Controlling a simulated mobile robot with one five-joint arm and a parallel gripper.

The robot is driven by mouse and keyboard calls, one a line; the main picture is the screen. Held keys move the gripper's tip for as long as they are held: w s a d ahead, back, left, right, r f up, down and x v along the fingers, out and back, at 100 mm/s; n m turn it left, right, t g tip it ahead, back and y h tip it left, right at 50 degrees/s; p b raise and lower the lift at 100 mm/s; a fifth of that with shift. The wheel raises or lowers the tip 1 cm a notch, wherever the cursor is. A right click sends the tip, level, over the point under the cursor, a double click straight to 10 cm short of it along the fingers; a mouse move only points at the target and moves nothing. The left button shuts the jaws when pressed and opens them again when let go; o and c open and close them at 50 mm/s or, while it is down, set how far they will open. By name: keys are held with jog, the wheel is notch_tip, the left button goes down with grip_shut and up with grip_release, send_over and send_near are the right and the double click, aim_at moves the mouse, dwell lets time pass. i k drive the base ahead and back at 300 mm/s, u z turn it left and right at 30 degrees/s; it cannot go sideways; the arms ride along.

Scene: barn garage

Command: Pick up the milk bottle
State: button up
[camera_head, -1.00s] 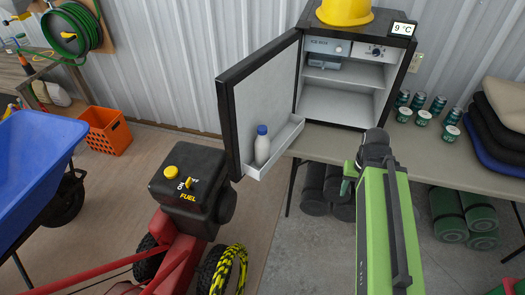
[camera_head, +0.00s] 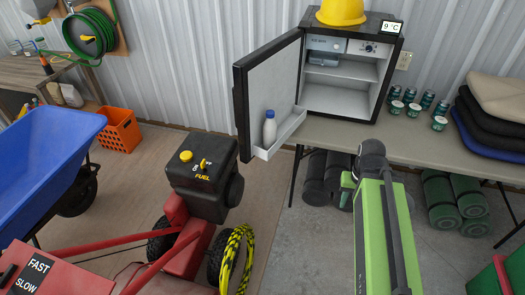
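The milk bottle (camera_head: 269,130) is white with a blue cap. It stands upright in the white door shelf (camera_head: 285,134) of a small black fridge (camera_head: 347,68), whose door (camera_head: 240,105) is open to the left. My green arm reaches up from the bottom right. My gripper (camera_head: 362,160) is at the arm's far end, below and right of the bottle and clearly apart from it. Its fingers are mostly hidden by the arm, with only a small green part showing at its left, so I cannot tell its opening.
The fridge stands on a table (camera_head: 415,138) with several cans (camera_head: 412,100) and folded cloths (camera_head: 495,95). Rolled mats (camera_head: 455,200) lie below. A red machine with a black fuel tank (camera_head: 203,188) stands in front of the door. A blue wheelbarrow (camera_head: 40,165) is at left.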

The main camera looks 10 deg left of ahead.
aim_at(270, 127)
jog(key=u, duration=0.1)
jog(key=k, duration=0.45)
jog(key=z, duration=1.5)
jog(key=i, duration=1.6)
jog(key=u, duration=5.6)
jog(key=i, duration=0.15)
jog(key=z, duration=2.55)
jog(key=k, duration=0.15)
jog(key=u, duration=0.45)
jog(key=i, duration=1)
jog(key=u, duration=0.3)
